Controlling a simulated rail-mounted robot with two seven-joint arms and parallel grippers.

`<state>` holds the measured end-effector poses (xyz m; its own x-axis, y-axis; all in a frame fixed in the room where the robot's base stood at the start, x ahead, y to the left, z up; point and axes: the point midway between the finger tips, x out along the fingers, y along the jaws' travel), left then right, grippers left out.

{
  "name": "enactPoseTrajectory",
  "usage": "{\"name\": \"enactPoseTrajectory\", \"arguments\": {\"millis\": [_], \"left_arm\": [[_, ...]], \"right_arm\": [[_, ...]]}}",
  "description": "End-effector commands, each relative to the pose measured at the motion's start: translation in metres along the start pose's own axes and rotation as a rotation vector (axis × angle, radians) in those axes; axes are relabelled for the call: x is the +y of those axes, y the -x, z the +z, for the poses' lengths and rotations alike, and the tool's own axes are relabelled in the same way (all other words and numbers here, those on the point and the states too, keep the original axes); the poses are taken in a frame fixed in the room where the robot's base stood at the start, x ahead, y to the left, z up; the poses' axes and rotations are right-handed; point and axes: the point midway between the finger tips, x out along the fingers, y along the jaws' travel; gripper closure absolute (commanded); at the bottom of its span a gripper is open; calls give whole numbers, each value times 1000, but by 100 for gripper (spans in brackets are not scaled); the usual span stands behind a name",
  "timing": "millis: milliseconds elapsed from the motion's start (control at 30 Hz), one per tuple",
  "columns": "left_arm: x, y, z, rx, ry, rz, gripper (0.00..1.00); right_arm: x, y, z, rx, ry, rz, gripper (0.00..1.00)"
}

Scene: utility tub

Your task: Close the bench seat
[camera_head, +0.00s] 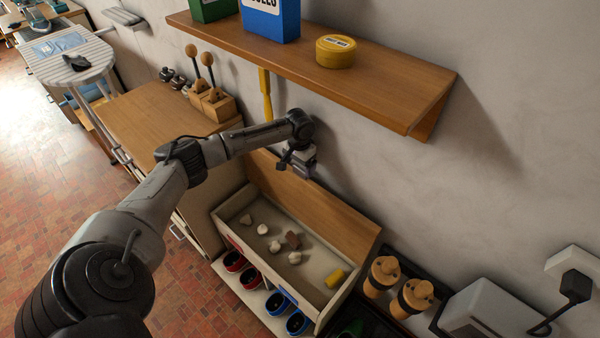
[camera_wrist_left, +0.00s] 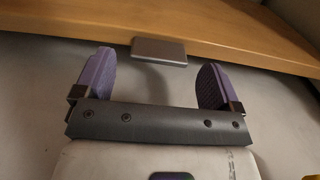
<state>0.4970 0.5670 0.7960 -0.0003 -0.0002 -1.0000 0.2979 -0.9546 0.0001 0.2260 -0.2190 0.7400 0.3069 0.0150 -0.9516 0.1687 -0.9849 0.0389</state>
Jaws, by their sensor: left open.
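The bench seat is an open box (camera_head: 228,208) against the wall, with its wooden lid (camera_head: 330,215) raised and leaning back. Several pale lumps, a brown piece (camera_head: 293,240) and a yellow block (camera_head: 337,277) lie inside. My left gripper (camera_head: 298,162) is at the upper left part of the lid in the head view; its fingers are too small there to make out. In the left wrist view the gripper (camera_wrist_left: 155,80) is open and empty. A grey metal plate (camera_wrist_left: 158,51) on a wooden edge (camera_wrist_left: 225,57) lies just ahead, between the finger lines. My right gripper is not in view.
A wooden shelf (camera_head: 370,85) with boxes and a yellow tin (camera_head: 335,51) overhangs the lid. A wooden cabinet (camera_head: 140,118) stands left of the bench. Wooden canisters (camera_head: 381,276) and a grey appliance (camera_head: 490,310) stand to the right. Bowls (camera_head: 275,303) sit along the bench front.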

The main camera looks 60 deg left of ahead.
Motion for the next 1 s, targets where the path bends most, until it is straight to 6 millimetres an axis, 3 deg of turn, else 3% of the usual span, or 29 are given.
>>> {"name": "enactPoseTrajectory", "arguments": {"millis": [233,633,1000], "left_arm": [[0,-25,0,0,0,-1,11],[0,-29,0,0,-1,-1,11],[0,-29,0,0,-1,-1,46]], "right_arm": [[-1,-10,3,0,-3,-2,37],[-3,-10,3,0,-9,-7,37],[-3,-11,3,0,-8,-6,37]]}}
